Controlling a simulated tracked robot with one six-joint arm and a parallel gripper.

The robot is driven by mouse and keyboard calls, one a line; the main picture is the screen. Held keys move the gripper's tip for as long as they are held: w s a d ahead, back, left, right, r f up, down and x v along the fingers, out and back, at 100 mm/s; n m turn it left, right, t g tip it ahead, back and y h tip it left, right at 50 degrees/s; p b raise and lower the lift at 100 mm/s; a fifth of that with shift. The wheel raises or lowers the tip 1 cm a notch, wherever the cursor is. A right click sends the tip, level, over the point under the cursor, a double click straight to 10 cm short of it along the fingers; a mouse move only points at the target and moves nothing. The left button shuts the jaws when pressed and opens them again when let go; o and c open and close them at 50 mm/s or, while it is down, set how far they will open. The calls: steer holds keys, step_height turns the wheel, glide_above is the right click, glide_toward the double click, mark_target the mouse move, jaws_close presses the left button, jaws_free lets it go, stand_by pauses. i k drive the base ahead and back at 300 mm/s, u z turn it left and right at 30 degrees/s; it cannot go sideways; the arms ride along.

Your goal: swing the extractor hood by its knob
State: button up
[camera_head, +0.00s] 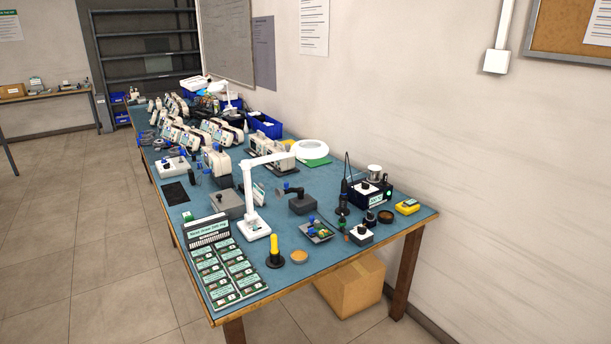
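No part clearly reads as the extractor hood at this size. A dark grey box (303,204) with a short dark arm reaching left from its top stands mid-bench, right of the white magnifier lamp (251,192); it may be the hood, but I cannot tell. A lighter grey box (227,205) with a small dark knob on top stands left of the lamp's base. My gripper and arm are not in view.
The blue-topped bench (325,268) is crowded towards its far end. A yellow-handled tool (274,249), a card rack (208,232) and a soldering station (366,193) stand near its front. A cardboard box (352,284) sits underneath. Tiled floor (110,270) at left is clear.

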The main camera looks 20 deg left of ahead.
mark_target(279, 193)
steer(key=i, duration=2.7)
steer(key=u, duration=3.05)
